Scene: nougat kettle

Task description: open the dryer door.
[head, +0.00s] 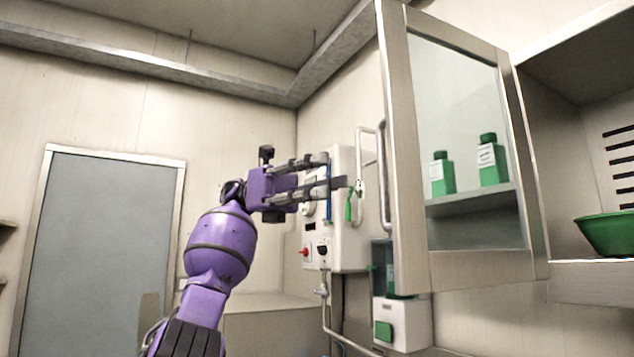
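The framed glass door, which I take to be the dryer door (405,150), is in the head view right of centre. It appears swung out from the open cabinet (575,85) on the right, with its right edge at that cabinet's left side. A metal handle (383,180) shows at the door's left edge, partly hidden behind the frame. My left gripper (336,170) is left of the handle, with its fingers apart, pointing right, and nothing visible between them. I cannot tell its depth from the handle. My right gripper is out of view.
Green bottles (491,165) show through the glass on a shelf (470,204). A green bowl (606,234) stands in the cabinet. A white wall unit (345,235) with knobs and pipes is behind my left gripper. A grey door (98,240) is at left.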

